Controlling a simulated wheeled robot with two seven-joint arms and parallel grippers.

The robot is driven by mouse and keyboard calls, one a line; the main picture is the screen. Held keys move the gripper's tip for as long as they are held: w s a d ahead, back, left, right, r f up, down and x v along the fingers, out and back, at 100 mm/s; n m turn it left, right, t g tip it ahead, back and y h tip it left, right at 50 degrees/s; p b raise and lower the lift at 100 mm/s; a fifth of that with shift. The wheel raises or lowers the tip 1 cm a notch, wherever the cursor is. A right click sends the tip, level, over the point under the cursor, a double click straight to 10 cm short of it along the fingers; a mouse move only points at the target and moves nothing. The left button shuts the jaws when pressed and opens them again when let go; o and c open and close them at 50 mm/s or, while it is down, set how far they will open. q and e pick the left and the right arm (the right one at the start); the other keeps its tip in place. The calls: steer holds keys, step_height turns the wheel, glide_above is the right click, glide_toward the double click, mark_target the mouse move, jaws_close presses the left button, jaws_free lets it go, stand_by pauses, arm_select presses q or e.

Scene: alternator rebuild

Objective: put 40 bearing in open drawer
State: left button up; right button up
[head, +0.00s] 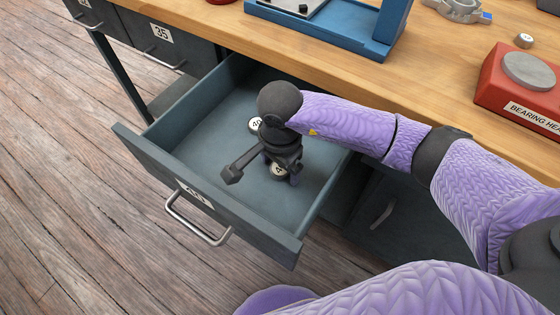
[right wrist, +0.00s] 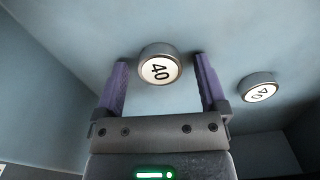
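The open drawer (head: 150,140) is pulled out below the bench. Two round bearings with white faces marked 40 are inside it. One bearing (head: 277,170) is at my right gripper (head: 281,171); in the right wrist view this bearing (right wrist: 160,65) sits between the two purple fingers, with a gap on each side. The right gripper (right wrist: 162,72) is open and points down into the drawer. The other bearing (head: 255,124) lies farther back, and it also shows right of the fingers in the wrist view (right wrist: 258,88). My left gripper is out of view.
The wooden bench (head: 400,85) runs above the drawer. On it are a red bearing heater (head: 515,85), a small bearing (head: 523,40) and a blue fixture (head: 375,45). A closed drawer labelled 35 (head: 160,33) is to the left.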

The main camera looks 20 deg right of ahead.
steer(key=shift+r, duration=0.15)
arm_select(q)
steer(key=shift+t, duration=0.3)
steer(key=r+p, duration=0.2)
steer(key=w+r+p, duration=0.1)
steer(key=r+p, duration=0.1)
steer(key=p, duration=0.1)
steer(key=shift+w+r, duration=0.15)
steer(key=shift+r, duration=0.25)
arm_select(e)
step_height(320, 180, up, 12)
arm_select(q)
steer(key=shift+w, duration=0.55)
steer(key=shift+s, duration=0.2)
